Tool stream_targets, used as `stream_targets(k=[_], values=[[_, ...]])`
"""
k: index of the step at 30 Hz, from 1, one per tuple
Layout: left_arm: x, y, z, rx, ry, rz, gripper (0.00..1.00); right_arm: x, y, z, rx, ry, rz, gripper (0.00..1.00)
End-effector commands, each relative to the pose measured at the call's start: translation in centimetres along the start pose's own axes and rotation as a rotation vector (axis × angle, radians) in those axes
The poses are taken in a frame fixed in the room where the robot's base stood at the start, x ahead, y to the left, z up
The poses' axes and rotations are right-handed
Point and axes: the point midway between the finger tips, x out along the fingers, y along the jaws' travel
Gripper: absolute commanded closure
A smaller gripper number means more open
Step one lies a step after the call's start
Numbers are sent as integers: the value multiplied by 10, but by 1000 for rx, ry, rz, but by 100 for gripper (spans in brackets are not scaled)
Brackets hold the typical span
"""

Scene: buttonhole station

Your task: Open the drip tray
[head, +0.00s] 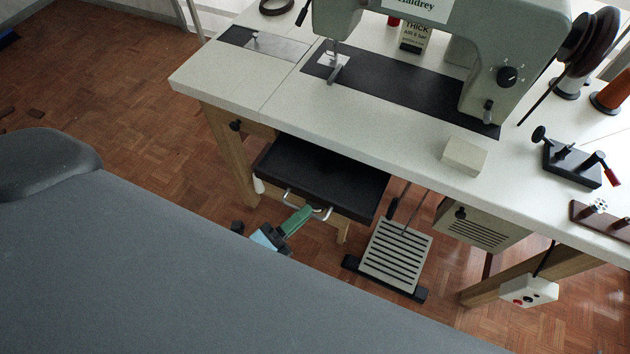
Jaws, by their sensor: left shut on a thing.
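The drip tray (322,176) is a shallow black tray under the front edge of the sewing table. It sticks out past the tabletop, with its dark inside showing. A pale metal bar handle (327,213) is on its front. My left gripper (307,211), with green and light-blue parts, reaches up to the handle and is shut on its middle. The fingertips are small in the view and partly cover the bar. My right gripper is not in view.
The sewing machine (440,45) stands on the white table (400,130). A slatted foot pedal (395,254) is on the floor right of the tray. A vented box (480,225) and a control box with a red button (528,290) hang under the table. Wooden floor shows at left.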

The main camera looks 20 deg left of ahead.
Motion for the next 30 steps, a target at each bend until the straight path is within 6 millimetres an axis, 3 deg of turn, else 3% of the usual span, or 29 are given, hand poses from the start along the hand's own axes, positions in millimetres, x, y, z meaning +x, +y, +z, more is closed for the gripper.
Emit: stream_targets(k=[3,10,25,26,27,30], values=[[-25,-5,-10,-1,-1,3,100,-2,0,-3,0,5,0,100],[-52,-10,-21,0,-2,1,100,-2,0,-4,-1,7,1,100],[-59,-12,-24,0,-1,-1,100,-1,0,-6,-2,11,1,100],[-59,-12,-24,0,-1,-1,87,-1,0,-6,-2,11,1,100],[-59,-12,-24,0,0,-1,82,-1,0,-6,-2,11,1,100],[-59,-12,-24,0,0,-1,82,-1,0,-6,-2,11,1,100]])
